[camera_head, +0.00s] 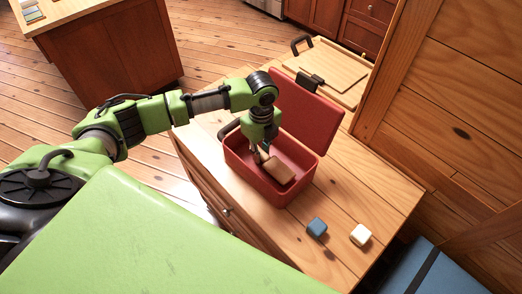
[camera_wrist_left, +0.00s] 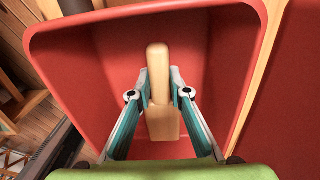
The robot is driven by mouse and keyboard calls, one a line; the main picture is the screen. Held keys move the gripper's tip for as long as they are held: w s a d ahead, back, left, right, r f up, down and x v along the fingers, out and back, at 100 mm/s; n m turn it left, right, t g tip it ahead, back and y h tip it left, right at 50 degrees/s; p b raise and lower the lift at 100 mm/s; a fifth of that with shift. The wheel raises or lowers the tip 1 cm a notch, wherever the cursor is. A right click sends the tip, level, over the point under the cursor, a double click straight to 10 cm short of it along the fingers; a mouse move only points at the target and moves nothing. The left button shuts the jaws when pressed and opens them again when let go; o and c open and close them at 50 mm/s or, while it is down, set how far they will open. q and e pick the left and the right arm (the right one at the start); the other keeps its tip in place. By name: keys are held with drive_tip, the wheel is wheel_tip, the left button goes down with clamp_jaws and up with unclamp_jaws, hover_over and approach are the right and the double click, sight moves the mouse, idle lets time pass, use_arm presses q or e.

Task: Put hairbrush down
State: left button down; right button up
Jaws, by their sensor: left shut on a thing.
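The hairbrush (camera_head: 279,169) is a light wooden brush with a broad tan head and a narrower handle. My left gripper (camera_head: 260,152) points down into an open red box and is shut on the hairbrush. In the left wrist view the fingers (camera_wrist_left: 159,92) close on the brush (camera_wrist_left: 162,122) from both sides, inside the box. The red box (camera_head: 240,170) stands on a wooden cabinet top with its lid (camera_head: 306,110) tilted open behind it. I cannot tell whether the brush touches the box floor. My right gripper is not in view.
A wooden tray (camera_head: 335,70) with dark handles lies behind the lid. A wooden wall rises at the right.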

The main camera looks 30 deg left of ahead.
use_arm(q)
drive_tip(key=shift+f, duration=0.1)
drive_tip(key=c, duration=1.9)
unclamp_jaws()
drive_tip(key=shift+r, duration=0.35)
wheel_tip(320, 180, up, 12)
drive_tip(key=b, duration=0.2)
drive_tip(key=shift+f+b, duration=0.2)
drive_tip(key=shift+b, duration=0.15)
drive_tip(key=shift+f, duration=0.1)
